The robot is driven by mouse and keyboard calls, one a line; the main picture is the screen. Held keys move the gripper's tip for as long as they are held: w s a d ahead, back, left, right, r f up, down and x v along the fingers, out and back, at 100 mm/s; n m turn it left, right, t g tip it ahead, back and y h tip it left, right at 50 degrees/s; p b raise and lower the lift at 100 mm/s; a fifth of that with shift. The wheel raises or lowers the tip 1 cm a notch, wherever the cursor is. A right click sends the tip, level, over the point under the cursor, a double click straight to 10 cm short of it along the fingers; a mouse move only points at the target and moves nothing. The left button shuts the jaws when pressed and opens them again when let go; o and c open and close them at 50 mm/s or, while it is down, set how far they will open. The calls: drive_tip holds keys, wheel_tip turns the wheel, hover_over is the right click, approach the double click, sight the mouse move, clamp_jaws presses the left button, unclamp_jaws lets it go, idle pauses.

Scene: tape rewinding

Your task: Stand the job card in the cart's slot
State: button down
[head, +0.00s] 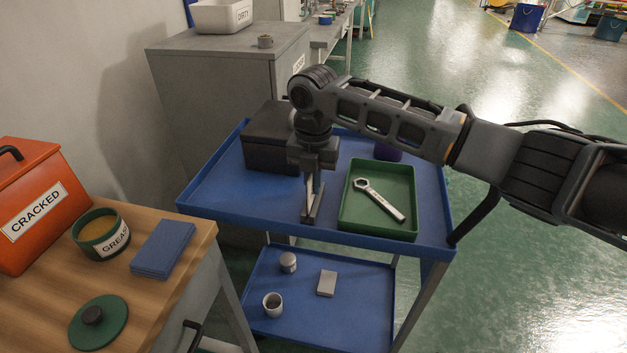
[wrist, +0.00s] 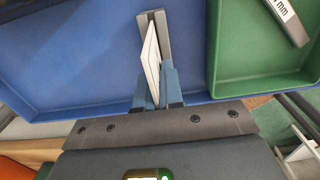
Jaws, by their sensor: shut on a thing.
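My gripper (head: 313,168) points down over the blue cart's (head: 228,192) top tray, left of the green tray. It is shut on the job card (head: 309,188), a thin pale card. In the wrist view the white card (wrist: 150,58) shows nearly edge-on between the blue-grey fingers (wrist: 160,88). A narrow grey slot piece (wrist: 163,33) lies right beside the card's far end on the blue surface. The card's lower edge seems at or very close to this piece. I cannot tell whether it is inside the slot.
The green tray (head: 351,216) holds a wrench (head: 380,200). A dark box (head: 270,140) stands behind my gripper. A wooden bench (head: 150,300) at left carries a grease tin (head: 100,236), a blue pad (head: 163,250) and an orange box (head: 35,205). The cart's left front is clear.

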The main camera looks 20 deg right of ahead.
drive_tip(key=shift+f, duration=0.6)
idle(0.4)
idle(0.3)
drive_tip(key=c, duration=0.7)
unclamp_jaws()
drive_tip(key=shift+r, duration=0.1)
drive_tip(key=shift+r+p, duration=2.95)
drive_tip(key=shift+r, duration=1)
